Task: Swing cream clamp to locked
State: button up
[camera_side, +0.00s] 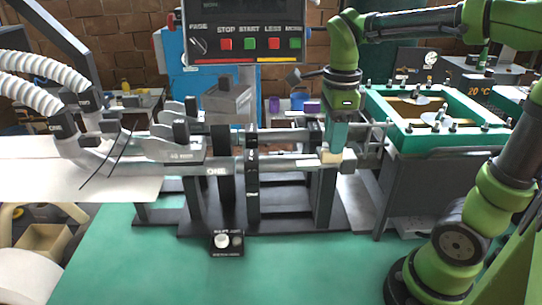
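A small cream piece (331,157), which looks like the cream clamp, sits at the right part of the dark metal rig (323,195). A pale horizontal bar runs left from it along the rig. My gripper (334,149) points down from my green arm, directly over the cream piece, and its tips look very close to it or touching. The fingers are small and overlap the piece, so I cannot tell whether they grip it. The clamp's far side and its pivot are hidden.
A control panel (246,30) hangs above the rig. A small box with a white knob (222,241) stands in front of it on the green table (150,270). A teal-framed tank (408,140) stands close at right. The table's front is clear.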

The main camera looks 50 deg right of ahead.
jog(key=shift+f, duration=1.7)
jog(key=shift+c, duration=0.4)
grip_shut()
